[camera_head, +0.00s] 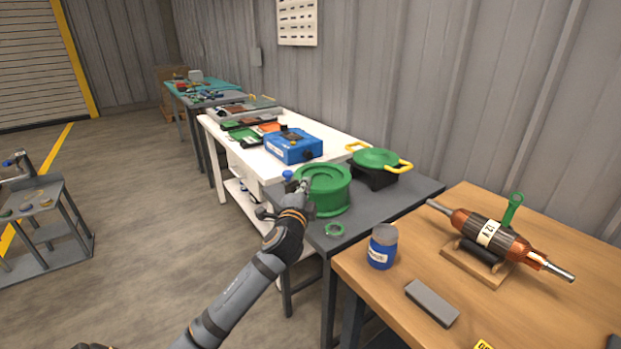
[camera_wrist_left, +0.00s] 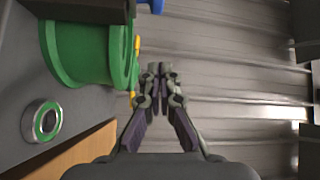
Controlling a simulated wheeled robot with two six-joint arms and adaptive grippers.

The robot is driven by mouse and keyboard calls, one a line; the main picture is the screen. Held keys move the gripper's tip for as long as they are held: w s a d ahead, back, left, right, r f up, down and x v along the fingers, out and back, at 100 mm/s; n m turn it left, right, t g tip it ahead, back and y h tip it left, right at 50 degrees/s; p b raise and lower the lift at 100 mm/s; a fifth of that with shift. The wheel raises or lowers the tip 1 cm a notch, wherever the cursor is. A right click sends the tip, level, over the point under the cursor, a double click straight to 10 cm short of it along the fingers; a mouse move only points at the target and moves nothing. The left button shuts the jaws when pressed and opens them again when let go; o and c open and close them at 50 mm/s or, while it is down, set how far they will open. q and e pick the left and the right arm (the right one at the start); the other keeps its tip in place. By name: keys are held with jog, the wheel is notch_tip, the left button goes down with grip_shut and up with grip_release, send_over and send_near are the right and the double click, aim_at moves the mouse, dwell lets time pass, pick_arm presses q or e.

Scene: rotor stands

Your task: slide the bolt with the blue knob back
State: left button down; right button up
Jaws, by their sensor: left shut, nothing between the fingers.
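A small blue knob (camera_head: 287,175) shows in the head view at the left edge of the grey table, beside a green drum (camera_head: 325,188). The bolt it belongs to cannot be made out; my gripper and arm cover that area. My left gripper (camera_head: 301,184) is shut and empty, just right of the knob in the picture and in front of the drum. Whether it touches the knob cannot be told. In the left wrist view the closed fingertips (camera_wrist_left: 160,72) are beside the drum (camera_wrist_left: 82,50). A blue piece (camera_wrist_left: 150,5) at the top edge there cannot be identified. My right gripper is not in view.
A green ring (camera_head: 334,230) lies on the grey table (camera_head: 410,192). The wooden bench (camera_head: 370,282) at right holds a blue jar (camera_head: 382,247) and a copper rotor (camera_head: 490,237).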

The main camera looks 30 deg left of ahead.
pick_arm(q)
jog(key=v, duration=0.4)
jog(key=shift+s+a+f, duration=0.1)
jog(key=shift+a, duration=0.15)
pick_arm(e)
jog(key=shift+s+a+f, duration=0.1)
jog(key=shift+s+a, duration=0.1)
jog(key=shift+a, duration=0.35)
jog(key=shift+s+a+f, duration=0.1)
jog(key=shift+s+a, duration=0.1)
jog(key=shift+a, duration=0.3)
